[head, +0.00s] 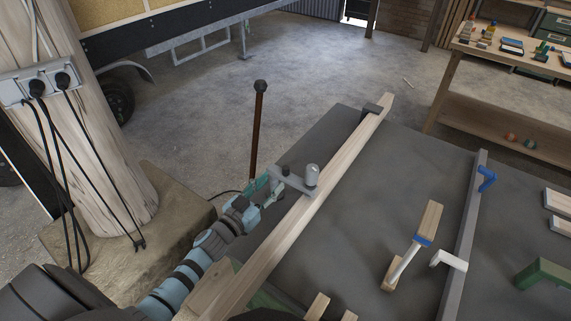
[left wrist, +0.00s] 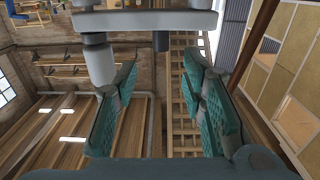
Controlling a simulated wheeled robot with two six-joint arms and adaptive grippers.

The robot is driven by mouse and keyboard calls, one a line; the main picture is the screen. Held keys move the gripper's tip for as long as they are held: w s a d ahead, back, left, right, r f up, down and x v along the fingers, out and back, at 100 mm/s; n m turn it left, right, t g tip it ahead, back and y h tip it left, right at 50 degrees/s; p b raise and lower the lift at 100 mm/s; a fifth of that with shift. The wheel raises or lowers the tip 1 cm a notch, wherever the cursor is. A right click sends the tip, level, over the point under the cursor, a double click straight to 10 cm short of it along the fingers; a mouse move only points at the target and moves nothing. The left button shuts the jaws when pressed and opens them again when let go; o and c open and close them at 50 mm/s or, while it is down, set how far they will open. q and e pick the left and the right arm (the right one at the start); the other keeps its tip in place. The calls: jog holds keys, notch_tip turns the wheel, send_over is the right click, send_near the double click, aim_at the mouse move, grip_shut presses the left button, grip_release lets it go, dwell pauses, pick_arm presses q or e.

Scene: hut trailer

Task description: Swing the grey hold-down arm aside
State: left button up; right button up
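The grey hold-down arm (head: 292,182) lies across a long pale wooden plank (head: 318,198) on the dark bench. It has a light grey cylinder (head: 311,175) at its right end and a small dark knob (head: 285,171). In the left wrist view the arm (left wrist: 145,20) spans the top, with the light cylinder (left wrist: 98,62) and a short dark stub (left wrist: 161,41) below it. My left gripper (head: 274,186) is at the arm's left end. In the left wrist view its fingers (left wrist: 158,75) are spread with an empty gap; contact is unclear. My right gripper is not in view.
A dark stop (head: 371,111) sits by the plank's far end. A brown upright rod (head: 257,130) stands behind my gripper. Bare bench lies between.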

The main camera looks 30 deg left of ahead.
aim_at(284, 171)
pick_arm(q)
jog(key=w, duration=0.5)
jog(key=w+d+b, duration=0.1)
jog(key=w, duration=0.1)
jog(key=shift+w+f, duration=0.3)
jog(key=shift+w, duration=0.1)
jog(key=shift+w+d+r, duration=0.1)
jog(key=shift+w+r, duration=0.05)
jog(key=shift+w, duration=0.2)
jog(key=shift+c, duration=0.5)
grip_shut()
